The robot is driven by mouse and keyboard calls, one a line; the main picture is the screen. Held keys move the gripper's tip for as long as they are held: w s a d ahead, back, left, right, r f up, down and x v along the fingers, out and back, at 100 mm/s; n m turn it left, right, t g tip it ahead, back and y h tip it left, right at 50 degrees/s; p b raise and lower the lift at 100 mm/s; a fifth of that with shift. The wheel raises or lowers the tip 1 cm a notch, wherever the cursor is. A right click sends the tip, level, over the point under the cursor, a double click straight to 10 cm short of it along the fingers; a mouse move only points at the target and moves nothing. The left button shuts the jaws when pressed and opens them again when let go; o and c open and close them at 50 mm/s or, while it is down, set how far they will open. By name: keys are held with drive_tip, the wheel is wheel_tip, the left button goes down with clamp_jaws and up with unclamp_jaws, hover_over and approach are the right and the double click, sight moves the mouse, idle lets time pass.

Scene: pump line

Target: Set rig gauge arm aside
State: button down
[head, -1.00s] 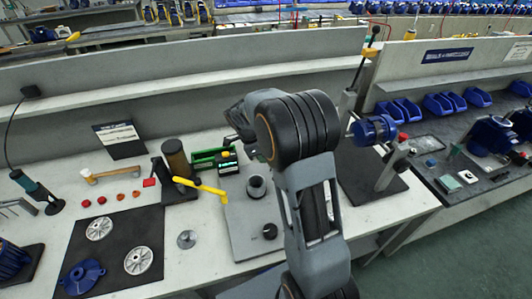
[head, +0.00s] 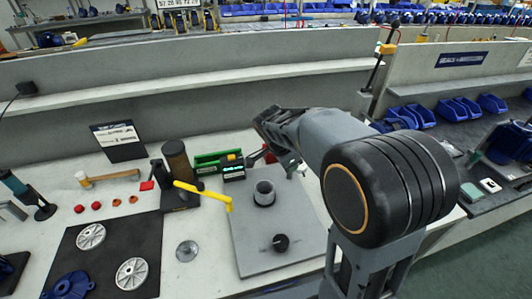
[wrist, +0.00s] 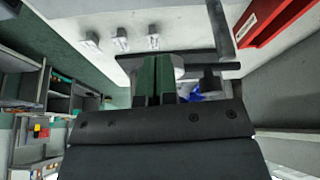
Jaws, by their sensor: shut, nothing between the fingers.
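A yellow arm (head: 203,194) juts out beside a black post and over the left edge of a grey rig plate (head: 255,257) in the head view. I take it for the gauge arm; no label on it is readable. In the head view my gripper cannot be clearly made out near the far end of my arm.
A brown cylinder (head: 178,160) and a green unit with a display (head: 232,167) stand behind the plate. A dark mat (head: 110,246) with pale discs and a blue part lies left. A mallet (head: 108,178) lies behind it. A red bin (wrist: 268,22) is in the wrist view.

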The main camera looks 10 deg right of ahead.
idle(0.6)
drive_tip(key=s+a+r, duration=0.2)
drive_tip(key=a+r, duration=0.5)
drive_tip(key=r, duration=0.2)
drive_tip(key=shift+a+r+b, duration=0.15)
drive_tip(key=shift+a+b, duration=0.05)
drive_tip(key=shift+b, duration=0.25)
